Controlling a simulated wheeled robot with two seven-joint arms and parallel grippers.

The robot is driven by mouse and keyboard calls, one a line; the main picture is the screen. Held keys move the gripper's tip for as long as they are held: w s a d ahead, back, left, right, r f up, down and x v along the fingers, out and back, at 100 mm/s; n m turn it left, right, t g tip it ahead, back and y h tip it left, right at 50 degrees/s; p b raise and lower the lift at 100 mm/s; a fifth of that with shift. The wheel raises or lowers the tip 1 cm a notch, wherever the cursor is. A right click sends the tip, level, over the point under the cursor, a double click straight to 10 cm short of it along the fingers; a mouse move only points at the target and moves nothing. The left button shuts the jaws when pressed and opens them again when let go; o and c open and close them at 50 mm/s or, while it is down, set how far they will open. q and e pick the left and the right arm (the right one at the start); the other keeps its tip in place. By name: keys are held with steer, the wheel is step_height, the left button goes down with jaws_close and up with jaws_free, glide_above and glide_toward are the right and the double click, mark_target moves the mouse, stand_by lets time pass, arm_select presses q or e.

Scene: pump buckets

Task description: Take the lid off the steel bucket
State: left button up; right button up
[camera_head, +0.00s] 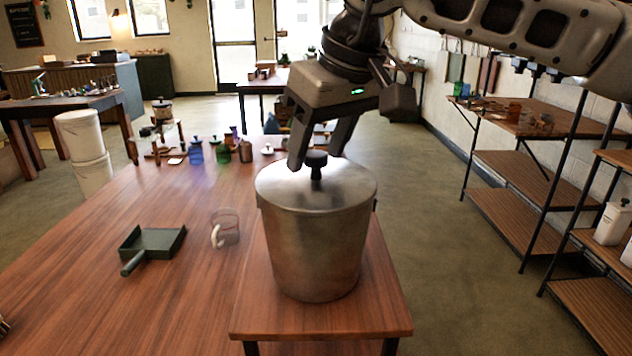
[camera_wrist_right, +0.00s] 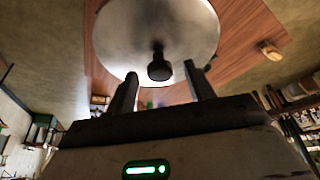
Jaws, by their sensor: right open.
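The steel bucket (camera_head: 315,250) stands upright on a small raised wooden stand. Its round metal lid (camera_head: 350,187) is on its top, with a black knob (camera_head: 316,168) in the middle. The lid (camera_wrist_right: 185,25) and the knob (camera_wrist_right: 159,66) also show in the right wrist view. My right gripper (camera_head: 318,158) is open just above the lid, with its fingers apart on either side of the knob's far side. In the right wrist view the gripper (camera_wrist_right: 160,78) holds nothing, and the knob shows between and slightly beyond the fingertips. My left gripper is not in view.
A green dustpan (camera_head: 152,245) and a clear glass mug (camera_head: 225,228) are on the wooden table (camera_head: 90,290) to the left. Several jars stand at the table's far end. White buckets (camera_head: 84,150) are stacked at far left. Shelves (camera_head: 520,180) line the right wall.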

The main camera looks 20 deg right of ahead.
jaws_close()
stand_by(0.3)
steer(key=shift+r, duration=0.25)
step_height(320, 180, up, 2)
steer(key=shift+r, duration=0.2)
steer(key=s+d+r+p, duration=0.1)
steer(key=s+r+p, duration=0.4)
steer(key=s+r, duration=0.9)
steer(key=shift+d+r, duration=0.15)
steer(key=shift+r, duration=0.6)
